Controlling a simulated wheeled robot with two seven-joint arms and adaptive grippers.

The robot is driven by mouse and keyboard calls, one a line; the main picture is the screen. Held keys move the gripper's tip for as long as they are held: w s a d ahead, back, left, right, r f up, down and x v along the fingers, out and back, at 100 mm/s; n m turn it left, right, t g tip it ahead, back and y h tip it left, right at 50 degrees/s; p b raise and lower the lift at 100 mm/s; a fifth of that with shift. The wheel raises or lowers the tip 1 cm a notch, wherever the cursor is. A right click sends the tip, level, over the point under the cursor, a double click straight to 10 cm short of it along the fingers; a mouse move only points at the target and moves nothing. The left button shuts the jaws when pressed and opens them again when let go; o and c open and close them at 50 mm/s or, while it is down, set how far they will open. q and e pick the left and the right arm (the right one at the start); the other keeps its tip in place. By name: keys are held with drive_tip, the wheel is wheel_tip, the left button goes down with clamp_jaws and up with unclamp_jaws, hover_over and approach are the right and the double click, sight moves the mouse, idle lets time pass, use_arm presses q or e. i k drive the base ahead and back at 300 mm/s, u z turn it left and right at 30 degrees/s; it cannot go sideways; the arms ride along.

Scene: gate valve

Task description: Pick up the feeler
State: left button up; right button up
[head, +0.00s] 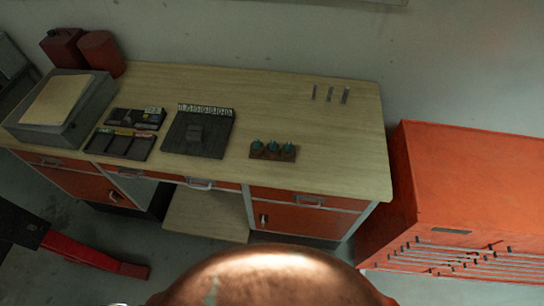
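A feeler cannot be picked out for certain at this size. Three thin grey upright pieces (330,94) stand in a row near the back right of the wooden workbench (270,97); whether one is the feeler, I cannot tell. A small brown block with several teal-topped pieces (272,149) sits near the bench's front edge. Neither of my grippers shows in the head view, and nothing on the bench is seen being held.
A dark tray (198,133), black organizers (121,145) and a grey box (60,104) fill the bench's left half. Red canisters (100,53) stand behind. An orange cabinet (470,185) is on the right. The bench's right end is mostly clear. A rounded coppery shape covers the bottom centre.

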sight(288, 147)
drive_tip(key=u, duration=0.5)
drive_tip(key=k, duration=1.1)
drive_tip(key=u, duration=1.05)
drive_tip(key=i, duration=1.4)
drive_tip(key=z, duration=0.95)
drive_tip(key=i, duration=0.55)
drive_tip(key=z, duration=0.65)
